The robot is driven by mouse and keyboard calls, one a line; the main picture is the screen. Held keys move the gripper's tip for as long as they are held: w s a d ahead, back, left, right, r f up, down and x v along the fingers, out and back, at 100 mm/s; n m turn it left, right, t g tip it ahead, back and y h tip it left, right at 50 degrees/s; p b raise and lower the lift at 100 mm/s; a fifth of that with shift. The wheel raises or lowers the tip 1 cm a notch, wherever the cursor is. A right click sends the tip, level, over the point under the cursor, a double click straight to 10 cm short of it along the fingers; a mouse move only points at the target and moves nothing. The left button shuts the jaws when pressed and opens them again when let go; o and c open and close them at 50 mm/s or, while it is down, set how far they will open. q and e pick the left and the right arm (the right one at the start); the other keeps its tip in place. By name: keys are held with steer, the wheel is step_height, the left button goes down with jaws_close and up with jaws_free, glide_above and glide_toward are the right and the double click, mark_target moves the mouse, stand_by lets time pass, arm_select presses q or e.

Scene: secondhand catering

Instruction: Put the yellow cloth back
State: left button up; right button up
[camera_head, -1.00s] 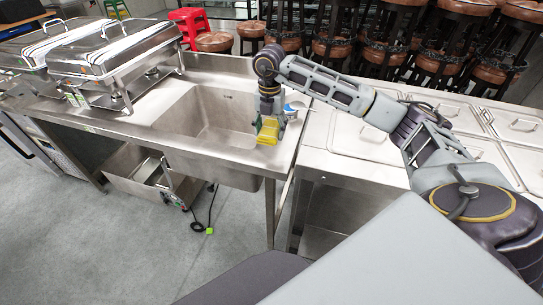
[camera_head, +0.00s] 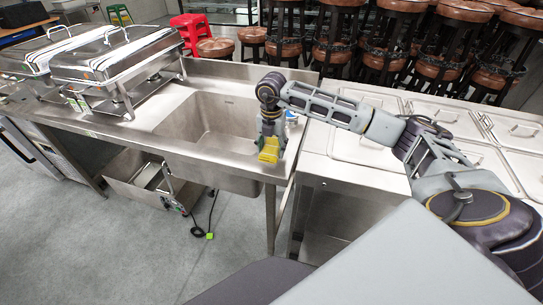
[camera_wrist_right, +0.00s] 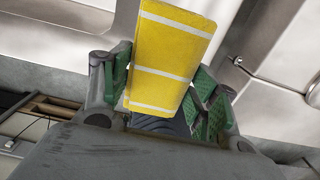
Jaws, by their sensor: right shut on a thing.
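The yellow cloth (camera_head: 268,151) is folded and shows white stripes in the right wrist view (camera_wrist_right: 172,50). My right gripper (camera_head: 269,139) is shut on it, with green finger pads on both sides of the cloth in the wrist view (camera_wrist_right: 163,88). In the head view the gripper points down, with the cloth at the right front corner of the steel sink (camera_head: 205,125). I cannot tell whether the cloth touches the steel surface. My left gripper is not in view.
A small blue and white item (camera_head: 291,116) stands on the counter just right of the gripper. Chafing dishes (camera_head: 115,55) stand left of the sink. A counter with lidded steel pans (camera_head: 455,120) is at the right. Stacked stools (camera_head: 400,40) stand behind.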

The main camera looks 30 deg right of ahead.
mark_target(271, 148)
steer(key=shift+f, duration=0.4)
steer(key=shift+f, duration=0.15)
steer(key=shift+f, duration=1.75)
steer(key=shift+f, duration=0.1)
steer(key=o, duration=1)
step_height(271, 148, up, 12)
steer(key=shift+r+b, duration=0.15)
steer(key=shift+b, duration=0.25)
